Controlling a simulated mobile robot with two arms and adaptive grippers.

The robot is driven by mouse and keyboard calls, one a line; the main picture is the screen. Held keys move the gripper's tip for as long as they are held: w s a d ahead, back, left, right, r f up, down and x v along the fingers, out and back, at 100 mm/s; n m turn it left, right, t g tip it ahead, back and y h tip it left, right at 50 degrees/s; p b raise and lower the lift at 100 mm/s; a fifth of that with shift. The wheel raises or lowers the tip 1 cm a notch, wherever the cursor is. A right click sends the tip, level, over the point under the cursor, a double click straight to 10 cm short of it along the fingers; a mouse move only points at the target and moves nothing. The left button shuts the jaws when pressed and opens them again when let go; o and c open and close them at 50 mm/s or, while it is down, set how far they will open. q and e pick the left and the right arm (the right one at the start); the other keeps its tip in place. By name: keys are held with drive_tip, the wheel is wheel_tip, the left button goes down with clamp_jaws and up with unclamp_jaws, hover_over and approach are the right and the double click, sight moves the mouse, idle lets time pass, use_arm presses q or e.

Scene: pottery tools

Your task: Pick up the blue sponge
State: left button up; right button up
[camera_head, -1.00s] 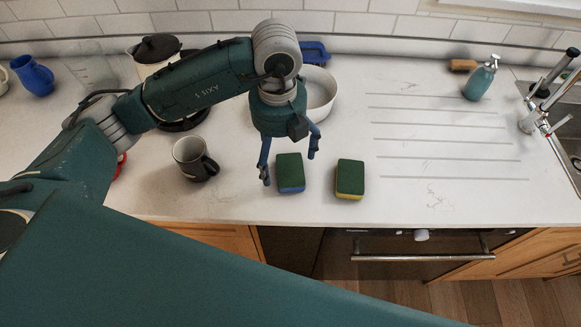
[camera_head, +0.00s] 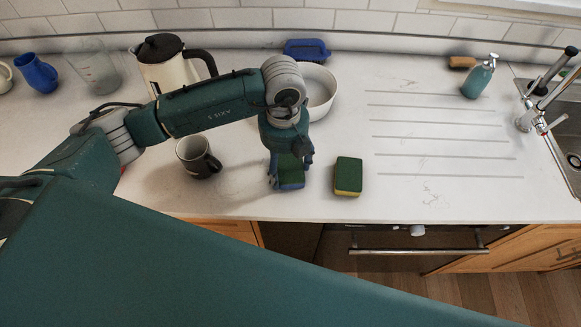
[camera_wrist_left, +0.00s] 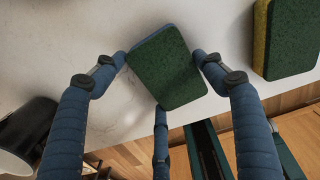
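The blue sponge (camera_head: 291,178), with a dark green top and a blue lower layer, lies near the counter's front edge, partly hidden by my left gripper. My left gripper (camera_head: 289,172) points down over it with fingers on both sides. In the left wrist view, two fingertips touch opposite edges of the blue sponge (camera_wrist_left: 168,68), and a third finger meets its lower edge. The fingers look shut on it, and I see no clear lift off the counter. My right gripper is not in view.
A green-and-yellow sponge (camera_head: 348,176) lies just right of the blue one. A dark mug (camera_head: 197,157) stands to the left. A white bowl (camera_head: 322,88) and a kettle (camera_head: 172,65) are behind. Grooved counter (camera_head: 440,140) at the right is clear.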

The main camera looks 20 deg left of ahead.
use_arm(q)
drive_tip(key=shift+r, duration=0.15)
drive_tip(key=shift+r, duration=0.3)
wheel_tip(320, 180, up, 9)
drive_tip(key=b, duration=0.3)
wheel_tip(320, 180, up, 10)
hover_over(285, 165)
drive_tip(key=shift+s, duration=0.2)
drive_tip(key=shift+w, duration=0.1)
